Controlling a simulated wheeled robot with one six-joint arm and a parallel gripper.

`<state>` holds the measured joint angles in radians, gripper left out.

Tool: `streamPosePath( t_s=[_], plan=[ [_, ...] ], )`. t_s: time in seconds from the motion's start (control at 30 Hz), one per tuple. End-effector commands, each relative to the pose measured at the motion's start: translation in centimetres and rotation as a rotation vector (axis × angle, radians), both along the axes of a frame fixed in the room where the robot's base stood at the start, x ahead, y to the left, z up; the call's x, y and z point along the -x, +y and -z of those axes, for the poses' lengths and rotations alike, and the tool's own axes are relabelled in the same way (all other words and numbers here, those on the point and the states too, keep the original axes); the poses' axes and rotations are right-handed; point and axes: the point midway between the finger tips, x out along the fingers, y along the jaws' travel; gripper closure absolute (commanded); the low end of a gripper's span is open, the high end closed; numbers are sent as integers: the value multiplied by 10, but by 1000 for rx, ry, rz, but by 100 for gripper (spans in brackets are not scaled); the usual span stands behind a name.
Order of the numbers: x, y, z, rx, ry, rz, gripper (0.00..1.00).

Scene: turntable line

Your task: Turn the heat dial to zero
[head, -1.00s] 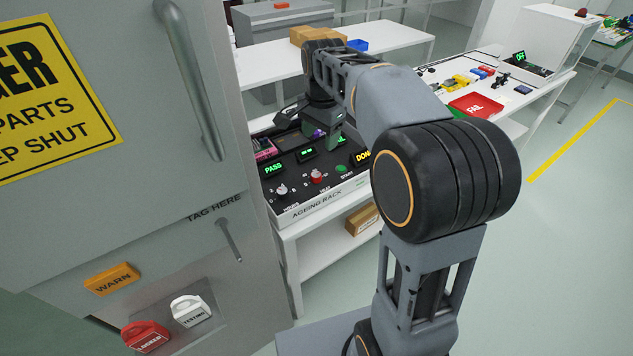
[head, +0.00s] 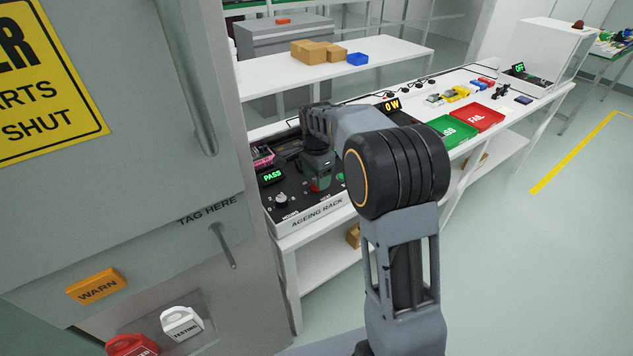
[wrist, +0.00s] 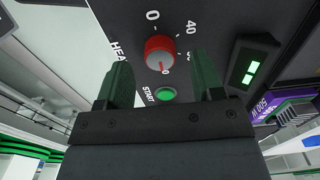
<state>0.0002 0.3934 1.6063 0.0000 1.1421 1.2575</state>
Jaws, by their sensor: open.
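The red heat dial (wrist: 160,50) stands on the black panel of the ageing rack (wrist: 110,15). In the wrist view its pointer mark faces down the picture, away from the "0" printed at the top and toward another partly hidden numeral. My gripper (wrist: 163,66) is open, with one green finger to each side, just below the dial in that view. I cannot tell whether a finger touches it. In the head view my gripper (head: 320,178) is low over the panel and hides most of the dial, with only a little red showing.
A green START button (wrist: 166,94) lies between the fingers in the wrist view. A lit display (wrist: 250,68) sits to the right. In the head view a white-pointer dial (head: 281,199) and a PASS display (head: 272,175) are left of my gripper. A grey cabinet (head: 130,190) stands close on the left.

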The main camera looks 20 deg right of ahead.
Motion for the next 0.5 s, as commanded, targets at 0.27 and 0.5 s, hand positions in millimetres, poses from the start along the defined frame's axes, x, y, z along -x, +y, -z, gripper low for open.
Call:
streamPosePath(
  t_s=[0.27,0.5],
  plan=[
    [0,0,19,0,0,-1,39],
    [0,0,20,0,0,-1,39]
  ],
)
